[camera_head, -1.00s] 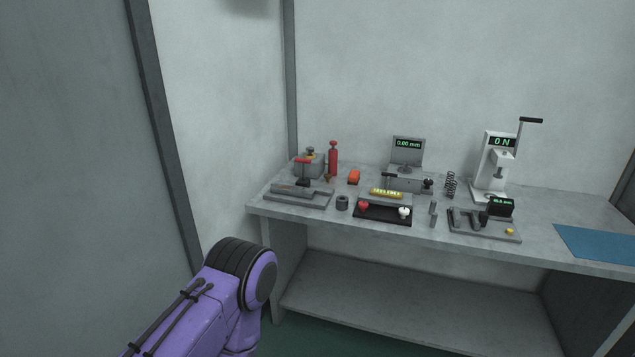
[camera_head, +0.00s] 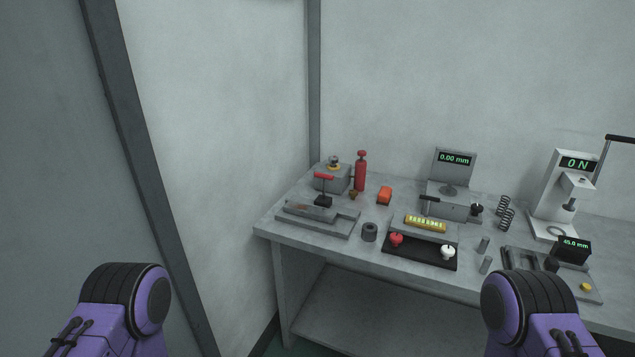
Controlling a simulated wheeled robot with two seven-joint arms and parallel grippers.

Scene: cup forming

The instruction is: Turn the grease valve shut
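A red cylinder (camera_head: 361,171) stands upright to the right of the box. I cannot tell from this distance which of these parts is the grease valve or how far it is turned. Two purple links of my own arms show at the bottom left and bottom right. Neither gripper is in view.
The grey bench (camera_head: 266,229) meets the wall behind.

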